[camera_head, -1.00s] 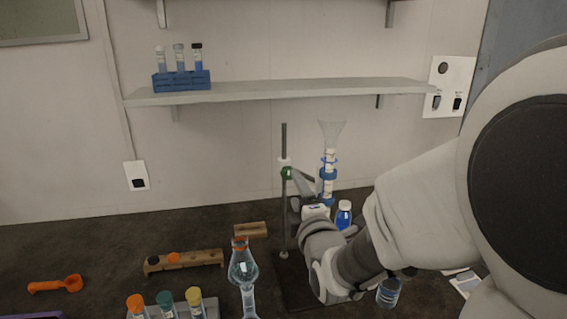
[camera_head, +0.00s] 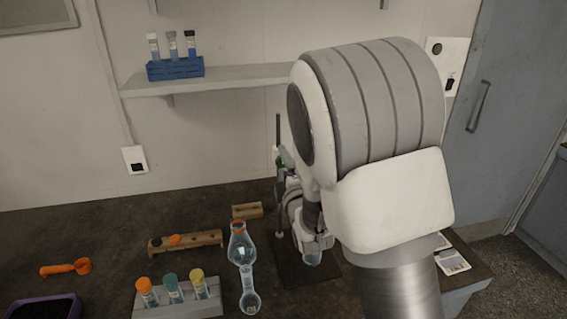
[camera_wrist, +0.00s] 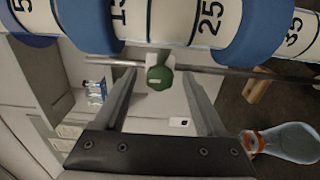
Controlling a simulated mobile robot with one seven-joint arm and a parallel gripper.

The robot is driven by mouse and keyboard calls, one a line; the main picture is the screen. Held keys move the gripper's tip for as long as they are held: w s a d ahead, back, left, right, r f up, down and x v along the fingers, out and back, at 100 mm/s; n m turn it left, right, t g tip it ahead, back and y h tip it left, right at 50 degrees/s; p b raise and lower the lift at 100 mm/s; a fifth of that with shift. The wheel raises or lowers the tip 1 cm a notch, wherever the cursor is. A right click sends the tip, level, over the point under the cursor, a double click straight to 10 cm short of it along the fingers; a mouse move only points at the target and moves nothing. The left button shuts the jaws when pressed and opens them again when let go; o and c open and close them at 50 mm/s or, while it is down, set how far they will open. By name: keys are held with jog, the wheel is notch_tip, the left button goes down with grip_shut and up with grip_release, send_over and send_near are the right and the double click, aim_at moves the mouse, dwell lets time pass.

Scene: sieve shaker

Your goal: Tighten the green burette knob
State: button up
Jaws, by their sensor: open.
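The green burette knob (camera_wrist: 160,77) shows in the wrist view, just below the burette (camera_wrist: 165,18), a white graduated tube with blue bands across the top. My gripper (camera_wrist: 158,82) is open, with one finger on each side of the knob. The knob appears between the fingertips; contact cannot be told. In the head view my arm hides the burette and the gripper tips. The thin stand rod (camera_head: 278,130) shows left of my arm, and it crosses behind the knob in the wrist view (camera_wrist: 235,69).
An orange-topped flask (camera_head: 242,252), a rack of capped tubes (camera_head: 205,307), a wooden block (camera_head: 247,210) and a wooden holder (camera_head: 200,240) stand left of the stand. An orange scoop (camera_head: 65,268) lies far left. A wall shelf (camera_head: 225,80) carries a blue tube rack (camera_head: 175,68).

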grip_shut()
dwell(0.4)
jog(key=shift+f+b, duration=0.1)
jog(key=shift+b, duration=0.4)
jog(key=m+b, duration=0.2)
jog(key=b, duration=0.1)
jog(key=shift+f+m+b, duration=0.15)
jog(key=shift+m+b, duration=0.15)
jog(key=shift+b, duration=0.05)
jog(key=m+b, duration=0.3)
jog(key=b, duration=0.1)
jog(key=shift+r, duration=0.2)
